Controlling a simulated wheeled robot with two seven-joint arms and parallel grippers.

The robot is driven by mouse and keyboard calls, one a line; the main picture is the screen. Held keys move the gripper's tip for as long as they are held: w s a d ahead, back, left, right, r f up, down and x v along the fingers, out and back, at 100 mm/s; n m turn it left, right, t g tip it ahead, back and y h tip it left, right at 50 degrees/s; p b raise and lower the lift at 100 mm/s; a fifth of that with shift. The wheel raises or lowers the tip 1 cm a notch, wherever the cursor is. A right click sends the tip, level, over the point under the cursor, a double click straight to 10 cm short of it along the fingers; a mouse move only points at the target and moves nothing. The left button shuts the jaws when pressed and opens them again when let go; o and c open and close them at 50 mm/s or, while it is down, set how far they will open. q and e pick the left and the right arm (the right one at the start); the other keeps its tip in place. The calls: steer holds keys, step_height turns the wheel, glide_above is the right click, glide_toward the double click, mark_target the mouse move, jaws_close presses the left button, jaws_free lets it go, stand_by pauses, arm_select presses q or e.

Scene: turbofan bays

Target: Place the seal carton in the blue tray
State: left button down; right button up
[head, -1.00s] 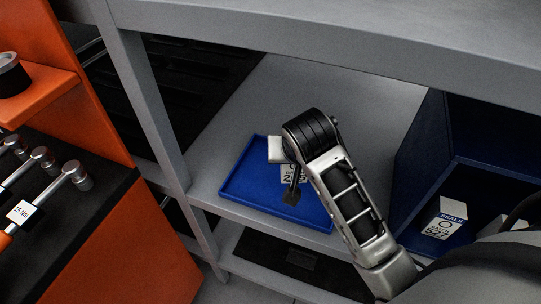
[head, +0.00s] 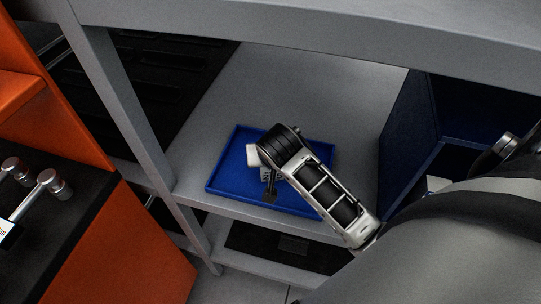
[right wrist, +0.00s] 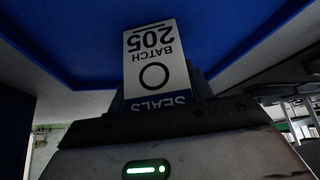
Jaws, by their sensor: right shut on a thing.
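The seal carton (right wrist: 157,65) is a white box with a dark blue band reading SEALS and the text BATCH 205, seen upside down in the right wrist view. My right gripper (head: 268,184) is shut on it, over the blue tray (head: 225,183). In the head view only a small labelled part of the carton (head: 265,174) shows beside the dark finger; my wrist hides the rest. The tray's blue surface (right wrist: 90,40) fills the background in the wrist view. I cannot tell whether the carton touches the tray floor. My left gripper is out of view.
The tray sits on a grey shelf (head: 290,90) with a grey beam above and a post (head: 120,95) at left. A dark blue bin (head: 408,125) stands at right, with a white item (head: 437,183) partly showing. An orange tool unit (head: 125,255) is at left.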

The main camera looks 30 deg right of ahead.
steer(key=o, duration=1)
steer(key=shift+f, duration=0.1)
steer(key=shift+r, duration=0.2)
steer(key=v, duration=1.2)
